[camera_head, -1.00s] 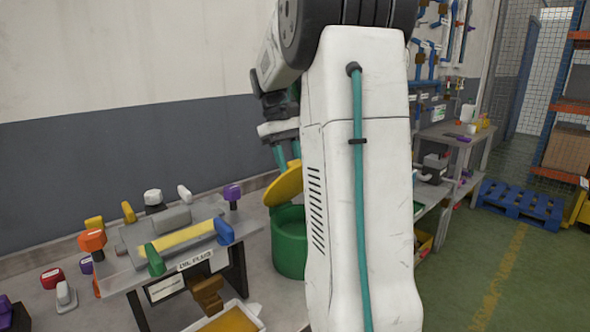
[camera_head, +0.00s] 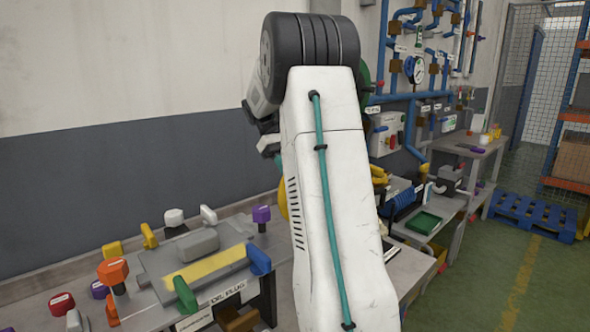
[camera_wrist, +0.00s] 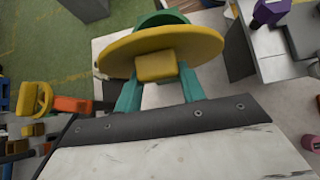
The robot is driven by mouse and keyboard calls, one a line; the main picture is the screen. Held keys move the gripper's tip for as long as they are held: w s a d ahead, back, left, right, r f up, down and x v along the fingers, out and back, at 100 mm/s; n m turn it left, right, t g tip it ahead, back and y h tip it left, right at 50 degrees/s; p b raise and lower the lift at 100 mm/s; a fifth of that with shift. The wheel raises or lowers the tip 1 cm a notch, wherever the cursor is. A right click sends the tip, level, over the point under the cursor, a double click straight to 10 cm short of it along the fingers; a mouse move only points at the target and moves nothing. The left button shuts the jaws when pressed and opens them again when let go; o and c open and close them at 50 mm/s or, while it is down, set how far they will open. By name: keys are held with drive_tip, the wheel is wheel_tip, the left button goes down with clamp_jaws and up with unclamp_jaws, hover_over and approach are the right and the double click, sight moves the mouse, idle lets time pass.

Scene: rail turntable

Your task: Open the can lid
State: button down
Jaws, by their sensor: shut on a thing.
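The yellow lid (camera_wrist: 195,46) fills the upper middle of the wrist view, with a block-like yellow handle (camera_wrist: 157,66) on its face. My gripper (camera_wrist: 158,80) has its two green fingers on either side of this handle and is shut on it. Part of the green can (camera_wrist: 158,20) shows just beyond the lid. In the head view only a yellow sliver of the lid (camera_head: 283,203) shows beside my arm. My arm hides the can and the gripper there. I cannot tell exactly how far the lid stands from the can's rim.
A bench at left holds a grey panel (camera_head: 158,262) with coloured knobs, including an orange one (camera_head: 113,271). A wall with blue pipes (camera_head: 386,70) and a side bench (camera_head: 470,146) stand at right. A blue pallet (camera_head: 532,214) lies on the open green floor.

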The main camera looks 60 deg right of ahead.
drive_tip(key=shift+f, duration=0.2)
drive_tip(key=c, duration=0.8)
unclamp_jaws()
drive_tip(key=shift+c, duration=0.2)
drive_tip(key=shift+r, duration=0.1)
